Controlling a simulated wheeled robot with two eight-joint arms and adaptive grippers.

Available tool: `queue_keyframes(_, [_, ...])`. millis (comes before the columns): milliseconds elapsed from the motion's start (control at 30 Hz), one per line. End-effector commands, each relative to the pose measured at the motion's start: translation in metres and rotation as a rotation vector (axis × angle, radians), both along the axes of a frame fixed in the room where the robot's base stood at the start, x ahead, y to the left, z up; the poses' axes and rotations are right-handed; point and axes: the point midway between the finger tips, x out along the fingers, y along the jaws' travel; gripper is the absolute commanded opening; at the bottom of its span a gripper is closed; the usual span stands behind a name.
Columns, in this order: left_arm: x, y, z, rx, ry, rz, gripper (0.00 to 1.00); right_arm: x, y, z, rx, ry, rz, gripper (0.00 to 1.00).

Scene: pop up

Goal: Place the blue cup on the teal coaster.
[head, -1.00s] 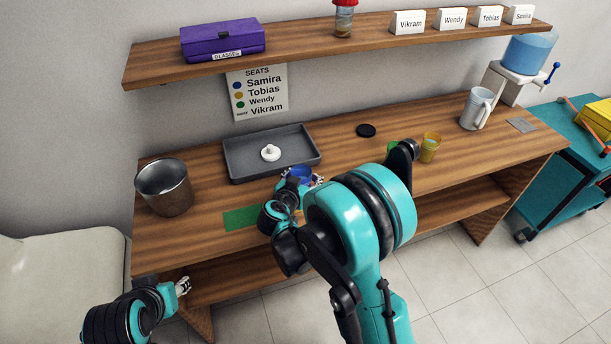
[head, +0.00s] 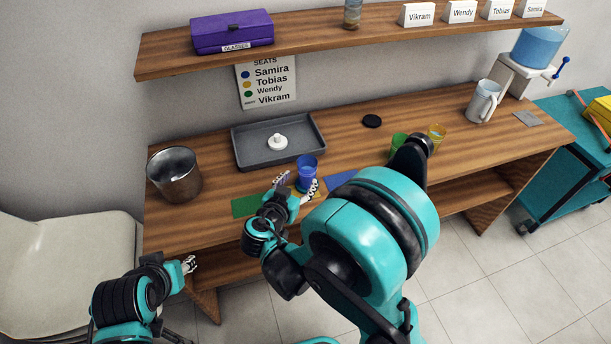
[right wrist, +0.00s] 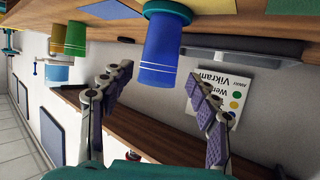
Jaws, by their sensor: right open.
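The blue cup (head: 307,173) stands upright near the front of the table; it also shows upside down in the right wrist view (right wrist: 158,55). There its base rests on the round teal coaster (right wrist: 167,9). In the head view the coaster is hidden or cannot be made out. My right gripper (head: 298,186) is open at the near side of the cup, its fingers spread to either side. In the wrist view the open fingers (right wrist: 158,95) show a gap around nothing, with the cup beyond them. My left gripper (head: 190,264) hangs off the table's front left, far from the cup.
A grey tray (head: 240,160) with a white object lies behind the cup, and a metal bucket (head: 174,176) stands left. Green (head: 245,206) and blue (head: 343,180) mats lie beside the cup. Green (head: 398,143) and yellow (head: 437,134) cups stand right, near my right arm.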

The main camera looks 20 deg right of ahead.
Motion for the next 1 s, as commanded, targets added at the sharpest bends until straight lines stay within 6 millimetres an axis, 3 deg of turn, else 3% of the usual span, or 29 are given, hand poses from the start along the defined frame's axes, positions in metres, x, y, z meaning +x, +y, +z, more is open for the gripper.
queue_keyframes(133, [0.000, 0.000, 0.001, 0.000, 0.000, 0.000, 0.39, -0.010, -0.010, 0.005, 0.002, 0.076, 0.010, 0.60])
queue_keyframes(267, [0.000, 0.000, 0.000, 0.000, 0.000, 0.000, 0.39, -0.030, -0.033, 0.010, 0.016, 0.241, 0.058, 0.60])
queue_keyframes(500, [0.000, 0.000, 0.000, 0.000, 0.000, 0.000, 0.39, -0.097, -0.057, 0.022, 0.088, 0.517, 0.269, 0.60])
queue_keyframes(733, [0.000, 0.000, 0.000, 0.000, 0.000, 0.000, 0.39, -0.159, -0.050, 0.034, 0.147, 0.593, 0.504, 0.60])
queue_keyframes(1000, [0.000, 0.000, 0.000, 0.000, 0.000, 0.000, 0.39, -0.184, -0.038, 0.041, 0.160, 0.578, 0.625, 0.60])
